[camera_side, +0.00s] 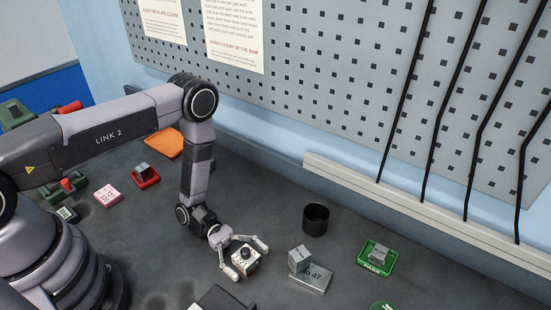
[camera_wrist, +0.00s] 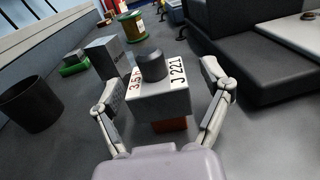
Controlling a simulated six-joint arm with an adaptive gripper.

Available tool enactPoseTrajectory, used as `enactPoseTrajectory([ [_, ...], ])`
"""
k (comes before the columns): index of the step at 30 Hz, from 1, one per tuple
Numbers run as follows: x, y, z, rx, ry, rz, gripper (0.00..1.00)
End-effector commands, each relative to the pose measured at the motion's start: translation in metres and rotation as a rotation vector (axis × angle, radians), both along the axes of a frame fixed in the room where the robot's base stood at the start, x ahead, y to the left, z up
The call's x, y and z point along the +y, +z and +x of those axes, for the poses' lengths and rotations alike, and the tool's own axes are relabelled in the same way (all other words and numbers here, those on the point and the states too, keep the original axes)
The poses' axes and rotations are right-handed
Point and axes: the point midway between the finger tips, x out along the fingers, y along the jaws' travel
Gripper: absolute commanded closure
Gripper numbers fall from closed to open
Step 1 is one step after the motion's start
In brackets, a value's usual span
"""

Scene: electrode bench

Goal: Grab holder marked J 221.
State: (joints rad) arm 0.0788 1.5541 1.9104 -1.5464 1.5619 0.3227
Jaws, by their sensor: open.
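The holder marked J 221 (camera_wrist: 152,99) is a light grey block with a black round knob on top. Its label and a second one with red characters show in the wrist view. It also shows in the side view (camera_side: 245,262), on the dark bench. My gripper (camera_wrist: 163,76) is open, with one finger on each side of the holder. A gap shows beside the block at each finger, most clearly on the right. My gripper also shows around the holder in the side view (camera_side: 246,257). A reddish-brown patch (camera_wrist: 170,126) shows under the block's near edge.
A black cup (camera_side: 316,219) stands behind. A grey block (camera_side: 299,259) and a metal plate marked 47 (camera_side: 312,279) are to the right, with a green tray (camera_side: 362,262) beyond. A dark box (camera_side: 221,300) lies near the front edge of the side view.

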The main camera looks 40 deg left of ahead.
Motion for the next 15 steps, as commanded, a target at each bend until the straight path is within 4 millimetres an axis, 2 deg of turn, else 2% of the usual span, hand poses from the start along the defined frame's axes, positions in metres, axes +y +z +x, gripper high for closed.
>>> enactPoseTrajectory([
  [5,-0.0001,0.0001,0.0000,0.000,0.001,0.000,0.22],
  [6,-0.0001,0.0001,0.0000,0.000,0.001,0.000,0.24],
  [15,0.0001,0.0001,0.0001,0.000,0.000,0.000,0.64],
])
